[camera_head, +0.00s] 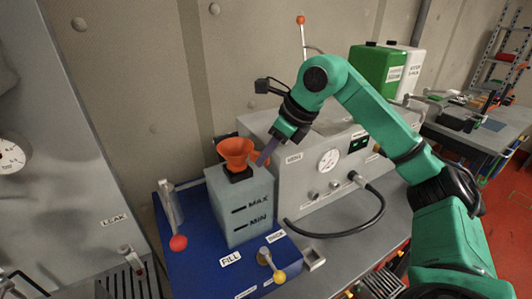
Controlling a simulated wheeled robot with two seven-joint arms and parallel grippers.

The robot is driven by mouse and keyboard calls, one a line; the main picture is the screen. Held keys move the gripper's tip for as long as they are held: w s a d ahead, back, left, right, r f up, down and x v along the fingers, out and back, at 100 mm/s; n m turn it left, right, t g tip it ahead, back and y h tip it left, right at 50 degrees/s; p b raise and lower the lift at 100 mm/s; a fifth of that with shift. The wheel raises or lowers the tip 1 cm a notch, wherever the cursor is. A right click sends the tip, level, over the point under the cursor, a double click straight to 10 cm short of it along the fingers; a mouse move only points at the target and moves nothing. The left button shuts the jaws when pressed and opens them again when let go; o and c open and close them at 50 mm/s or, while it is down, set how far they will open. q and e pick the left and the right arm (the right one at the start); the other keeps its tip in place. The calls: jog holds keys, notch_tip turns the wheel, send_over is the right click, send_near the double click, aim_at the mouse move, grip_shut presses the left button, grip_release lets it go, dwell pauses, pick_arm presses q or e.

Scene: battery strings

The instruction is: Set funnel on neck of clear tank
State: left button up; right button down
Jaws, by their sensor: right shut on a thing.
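The clear tank (243,212) is a grey, box-shaped tank with MAX and MIN marks, standing on a blue tray. The orange funnel (235,150) is upright at the tank's top, over the dark neck (239,174). Its lower end is hidden, so I cannot tell how deep it sits. My right gripper (265,157) reaches in from the right and is shut on the funnel's right side. My left gripper is not in view.
The blue tray (196,262) carries a yellow-knobbed lever (279,276) and a red-knobbed lever (178,242). A grey machine with a gauge (329,160) and a black hose (345,233) stands right of the tank. Green and white canisters (378,66) stand behind it.

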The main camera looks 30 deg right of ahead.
jog(key=shift+f, duration=0.15)
jog(key=c, duration=0.7)
grip_release()
jog(key=shift+c, duration=0.2)
jog(key=shift+s+d+r, duration=0.15)
jog(key=shift+s+r, duration=0.05)
jog(key=shift+r, duration=0.25)
jog(key=p+v, duration=0.1)
jog(key=v, duration=1.2)
jog(key=shift+s+r, duration=0.2)
jog(key=shift+s, duration=0.05)
